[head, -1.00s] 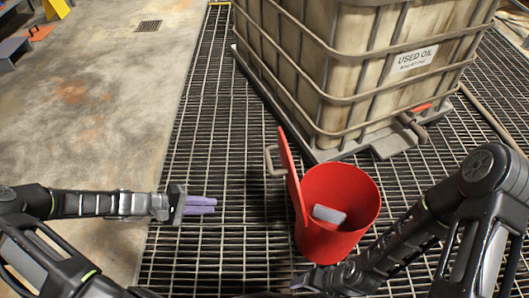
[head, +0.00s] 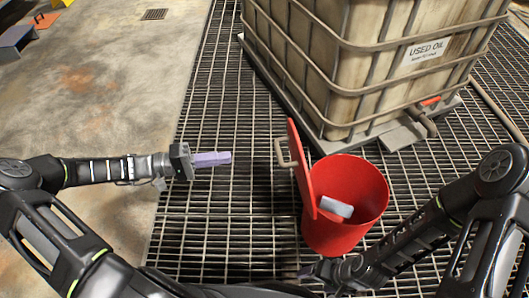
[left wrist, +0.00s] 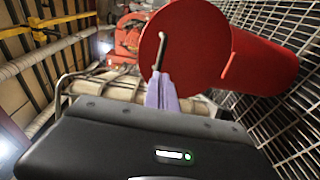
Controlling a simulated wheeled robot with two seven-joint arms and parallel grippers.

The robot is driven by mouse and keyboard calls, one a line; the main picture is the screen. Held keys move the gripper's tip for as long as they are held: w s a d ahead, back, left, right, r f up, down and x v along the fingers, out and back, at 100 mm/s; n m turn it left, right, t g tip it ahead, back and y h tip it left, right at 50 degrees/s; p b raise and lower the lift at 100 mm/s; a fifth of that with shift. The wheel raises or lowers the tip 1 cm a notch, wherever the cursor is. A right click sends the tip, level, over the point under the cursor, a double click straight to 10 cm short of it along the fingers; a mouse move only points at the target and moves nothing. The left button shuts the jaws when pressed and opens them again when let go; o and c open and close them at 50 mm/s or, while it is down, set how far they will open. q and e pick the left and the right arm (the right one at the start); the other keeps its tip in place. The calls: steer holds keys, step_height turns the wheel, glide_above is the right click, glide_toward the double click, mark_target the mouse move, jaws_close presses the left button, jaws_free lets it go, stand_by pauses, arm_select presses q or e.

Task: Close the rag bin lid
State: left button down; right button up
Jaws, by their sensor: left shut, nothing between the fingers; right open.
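The red rag bin (head: 345,232) stands on the grating with a grey block inside. Its round red lid (head: 302,165) stands open, roughly upright, on the bin's left side, with a pale handle (head: 280,152) on its outer face. My left gripper (head: 228,157) is shut and empty, apart from the lid to its left, with its fingers pointing toward the handle. In the left wrist view the fingers (left wrist: 163,92) show in front of the lid (left wrist: 190,35), just below the handle (left wrist: 161,48). My right gripper (head: 306,272) is low in front of the bin, mostly hidden by its arm.
A caged used oil tank (head: 365,70) on a pallet stands close behind the bin. Metal grating (head: 225,90) covers the floor around them, with bare concrete (head: 90,110) at the left. The space between the left gripper and the lid is clear.

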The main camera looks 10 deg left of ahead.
arm_select(q)
steer(key=b+x, duration=0.1)
steer(key=x, duration=1.1)
steer(key=shift+w+d+r, duration=0.1)
